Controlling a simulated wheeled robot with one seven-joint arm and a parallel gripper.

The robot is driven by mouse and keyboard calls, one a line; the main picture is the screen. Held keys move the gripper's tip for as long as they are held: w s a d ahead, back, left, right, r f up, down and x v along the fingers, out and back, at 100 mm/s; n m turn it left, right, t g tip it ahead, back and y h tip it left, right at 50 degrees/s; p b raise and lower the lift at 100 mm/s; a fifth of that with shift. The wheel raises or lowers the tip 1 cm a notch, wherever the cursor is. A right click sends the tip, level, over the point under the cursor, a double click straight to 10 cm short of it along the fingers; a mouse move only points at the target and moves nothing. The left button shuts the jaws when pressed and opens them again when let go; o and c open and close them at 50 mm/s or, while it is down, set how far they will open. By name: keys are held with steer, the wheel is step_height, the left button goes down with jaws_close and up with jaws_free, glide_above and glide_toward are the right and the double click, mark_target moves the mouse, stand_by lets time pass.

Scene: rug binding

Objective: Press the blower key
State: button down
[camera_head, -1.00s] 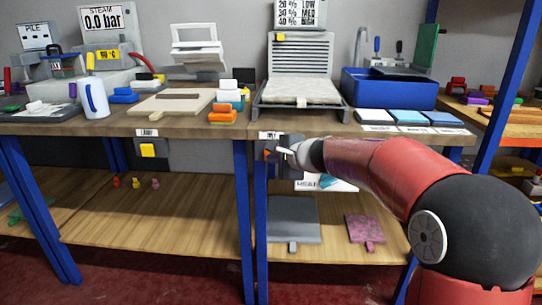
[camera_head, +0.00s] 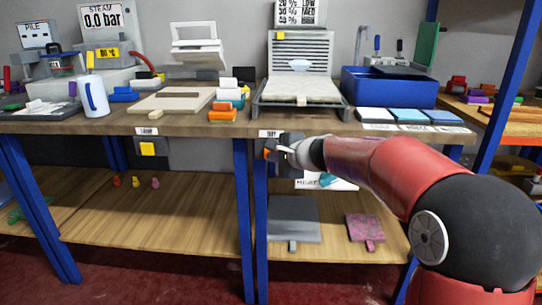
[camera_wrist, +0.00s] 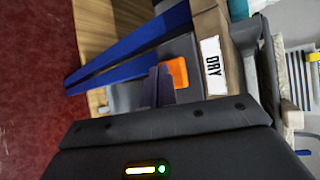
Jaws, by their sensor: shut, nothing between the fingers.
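The orange key (camera_head: 269,151) is on a grey box under the bench front, below the label reading DRY. It also shows in the wrist view (camera_wrist: 178,72), partly covered by my fingers. My gripper (camera_head: 277,150) is shut and empty, with its fingertips at the key; in the wrist view the fingers (camera_wrist: 158,80) overlap its left edge. I cannot tell whether they touch it. The louvred blower unit (camera_head: 317,55) stands on the bench above, with a pale bluish patch (camera_head: 299,65) in front of its slats.
A blue table leg (camera_wrist: 130,45) runs close beside my fingers. The DRY label (camera_wrist: 212,66) is on the bench edge right of the key. A yellow key (camera_head: 147,149) is on another box to the left. A blue bin (camera_head: 388,92) stands on the bench.

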steer(key=shift+s, duration=0.55)
steer(key=shift+s+a+b, duration=0.1)
steer(key=shift+s+b, duration=1.3)
steer(key=shift+s, duration=1.1)
steer(key=s+d+f+n+g+h, duration=0.1)
steer(key=s+d+f+n+h, duration=0.1)
steer(key=s, duration=0.9)
steer(key=s+d+f+n+g+h, duration=0.2)
steer(key=s+d+f+n+h, duration=0.1)
steer(key=s+d+f+n, duration=0.2)
steer(key=s+d+f+n+g+h, duration=0.1)
steer(key=s+d+f+n+h, duration=0.2)
steer(key=s, duration=1.4)
steer(key=d+f+n, duration=0.1)
steer(key=d+n, duration=0.3)
steer(key=d, duration=0.3)
steer(key=shift+g, duration=0.3)
